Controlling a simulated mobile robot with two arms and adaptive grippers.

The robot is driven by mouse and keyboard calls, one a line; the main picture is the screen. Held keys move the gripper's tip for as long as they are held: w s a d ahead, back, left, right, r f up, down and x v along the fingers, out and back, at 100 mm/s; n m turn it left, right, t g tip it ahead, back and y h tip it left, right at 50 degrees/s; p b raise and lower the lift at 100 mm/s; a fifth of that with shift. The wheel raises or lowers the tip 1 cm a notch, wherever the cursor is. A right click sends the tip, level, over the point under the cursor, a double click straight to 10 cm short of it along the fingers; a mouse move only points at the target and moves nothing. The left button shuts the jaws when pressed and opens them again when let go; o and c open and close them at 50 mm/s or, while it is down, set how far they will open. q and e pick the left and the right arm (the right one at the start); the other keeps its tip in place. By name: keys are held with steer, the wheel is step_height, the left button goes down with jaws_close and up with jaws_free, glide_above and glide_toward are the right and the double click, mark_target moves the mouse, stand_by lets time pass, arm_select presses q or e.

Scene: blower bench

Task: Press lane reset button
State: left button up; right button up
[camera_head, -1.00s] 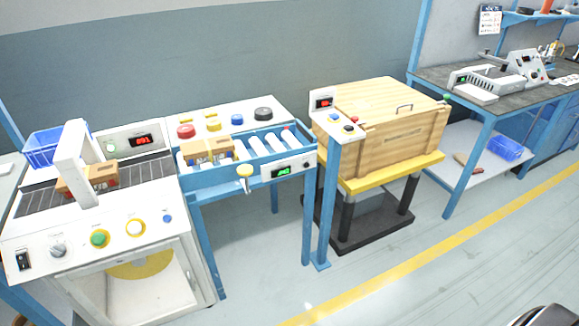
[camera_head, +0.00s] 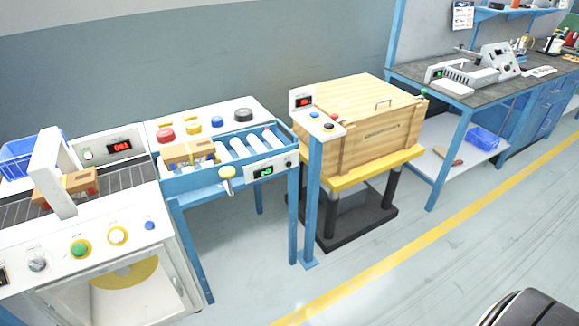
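Several buttons show, and I cannot read which is the lane reset button. The roller lane (camera_head: 235,148) has a white panel (camera_head: 268,170) with a green display and a small dark knob or button (camera_head: 288,163). A yellow-topped handle (camera_head: 227,173) sticks out at the lane's front. A post panel (camera_head: 320,122) at its right end carries blue, red and yellow buttons and a red display. The white machine at left has a green button (camera_head: 79,248), a yellow-ringed white button (camera_head: 118,236) and a blue button (camera_head: 149,226). Neither gripper is in view.
Brown cartons sit on the lane (camera_head: 188,153) and under the machine's arch (camera_head: 68,186). A wooden crate (camera_head: 362,135) stands on a yellow-topped lift right of the post. A workbench (camera_head: 470,95) is at the back right.

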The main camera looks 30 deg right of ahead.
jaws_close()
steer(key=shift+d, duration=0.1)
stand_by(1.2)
